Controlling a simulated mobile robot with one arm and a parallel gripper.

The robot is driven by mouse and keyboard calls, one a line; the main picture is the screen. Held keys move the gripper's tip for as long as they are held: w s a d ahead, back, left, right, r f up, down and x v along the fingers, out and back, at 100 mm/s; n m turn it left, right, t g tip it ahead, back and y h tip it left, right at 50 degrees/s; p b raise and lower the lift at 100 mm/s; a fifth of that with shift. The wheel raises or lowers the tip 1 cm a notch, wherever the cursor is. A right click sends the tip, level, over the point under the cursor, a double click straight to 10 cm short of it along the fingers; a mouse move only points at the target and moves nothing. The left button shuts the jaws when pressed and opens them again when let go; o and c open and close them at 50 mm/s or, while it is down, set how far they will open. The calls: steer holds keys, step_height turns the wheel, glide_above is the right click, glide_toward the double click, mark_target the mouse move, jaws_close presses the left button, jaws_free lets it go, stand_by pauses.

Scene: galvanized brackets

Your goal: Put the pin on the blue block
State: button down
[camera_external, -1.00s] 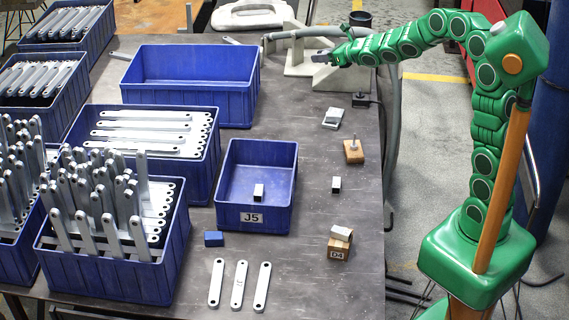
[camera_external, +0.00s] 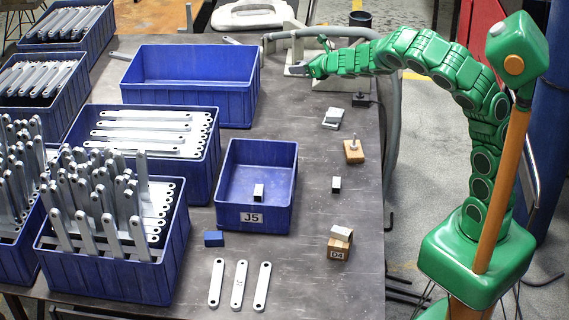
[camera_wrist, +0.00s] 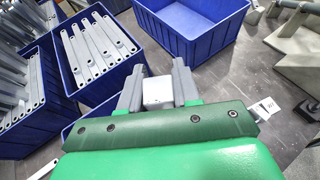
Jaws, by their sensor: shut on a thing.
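My gripper (camera_external: 297,70) is at the back of the table, right of the large empty blue bin. In the wrist view its two grey fingers (camera_wrist: 158,88) are shut on a pale grey, square-faced piece (camera_wrist: 158,93). Its full shape is hidden, so I cannot tell if it is the pin. A small blue block (camera_external: 214,239) lies on the table near the front, left of the J5 bin's lower corner and far from my gripper.
The large empty bin (camera_external: 190,51) and the J5 bin (camera_external: 251,218) stand mid-table; the J5 bin holds a small block (camera_external: 259,191). Bins of brackets fill the left. Three loose brackets (camera_external: 238,285) lie in front. Small blocks (camera_external: 337,185) stand along the right side.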

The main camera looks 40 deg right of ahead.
steer(key=a+m+h, duration=0.2)
steer(key=a, duration=1.8)
steer(key=s+a+r+h, duration=0.1)
steer(key=s+a+r, duration=0.15)
steer(key=a, duration=0.65)
steer(key=s+a+r+m, duration=0.1)
steer(key=s+a, duration=0.3)
steer(key=a, duration=0.4)
steer(key=s+a+r+h, duration=0.1)
steer(key=s+a, duration=0.2)
steer(key=a, duration=0.6)
glide_above(210, 232)
step_height(210, 232, down, 22)
steer(key=shift+s+f, duration=0.1)
steer(key=shift+f, duration=8.95)
steer(key=shift+f, duration=0.15)
steer(key=c, duration=1.1)
jaws_free()
